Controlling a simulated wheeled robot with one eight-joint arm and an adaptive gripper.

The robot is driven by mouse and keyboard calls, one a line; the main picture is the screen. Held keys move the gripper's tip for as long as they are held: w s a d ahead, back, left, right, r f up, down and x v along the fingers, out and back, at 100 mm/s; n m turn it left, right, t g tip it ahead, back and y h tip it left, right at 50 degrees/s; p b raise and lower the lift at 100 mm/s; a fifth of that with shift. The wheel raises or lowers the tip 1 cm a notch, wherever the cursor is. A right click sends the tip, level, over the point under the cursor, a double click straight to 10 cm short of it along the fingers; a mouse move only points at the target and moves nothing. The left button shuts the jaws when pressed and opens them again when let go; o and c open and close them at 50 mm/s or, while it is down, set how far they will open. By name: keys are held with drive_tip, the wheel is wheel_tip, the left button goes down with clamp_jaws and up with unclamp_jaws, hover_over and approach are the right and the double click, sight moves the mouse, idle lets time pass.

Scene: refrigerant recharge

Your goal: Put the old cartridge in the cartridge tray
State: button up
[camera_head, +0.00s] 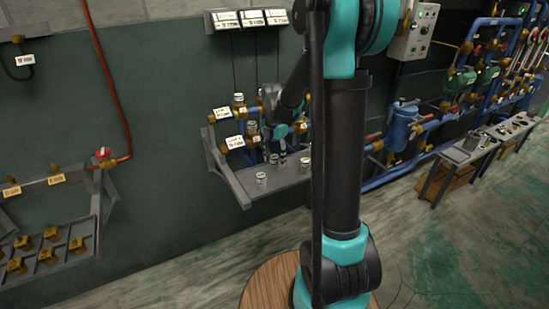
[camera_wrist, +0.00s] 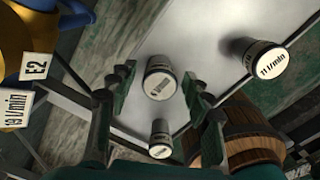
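My gripper (camera_wrist: 159,78) is open in the wrist view, one finger on each side of a silver-and-black cartridge (camera_wrist: 158,84). Gaps show between this cartridge and both fingers. Its label is too blurred to read. A second cartridge (camera_wrist: 265,61), labelled 11 l/min, is at the upper right, and a third (camera_wrist: 160,138) is lower down. I cannot tell which is the old cartridge. In the head view my gripper (camera_head: 279,150) is low over a grey wall shelf (camera_head: 236,187), possibly the cartridge tray. Small cartridges (camera_head: 261,179) stand on it. My arm hides part of the shelf.
Blue pipes and brass fittings with white tags (camera_head: 235,141) are on the wall behind the shelf. Tags E2 (camera_wrist: 36,67) and 19 l/min (camera_wrist: 17,104) are close at the left in the wrist view. A rack with brass parts (camera_head: 48,253) is at left. Open floor lies in front.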

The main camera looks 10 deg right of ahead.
sight(275, 157)
wheel_tip(275, 157, up, 12)
drive_tip(key=s+d+f+m+t, duration=0.2)
drive_tip(key=s+f+m, duration=0.5)
drive_tip(key=s+m, duration=0.4)
drive_tip(key=s+d+f+m+t, duration=0.2)
drive_tip(key=s+f+m, duration=0.5)
drive_tip(key=s+m, duration=0.4)
drive_tip(key=m, duration=0.4)
drive_tip(key=shift+f+m, duration=0.3)
drive_tip(key=shift+m, duration=0.1)
drive_tip(key=shift+r, duration=0.15)
wheel_tip(275, 157, up, 7)
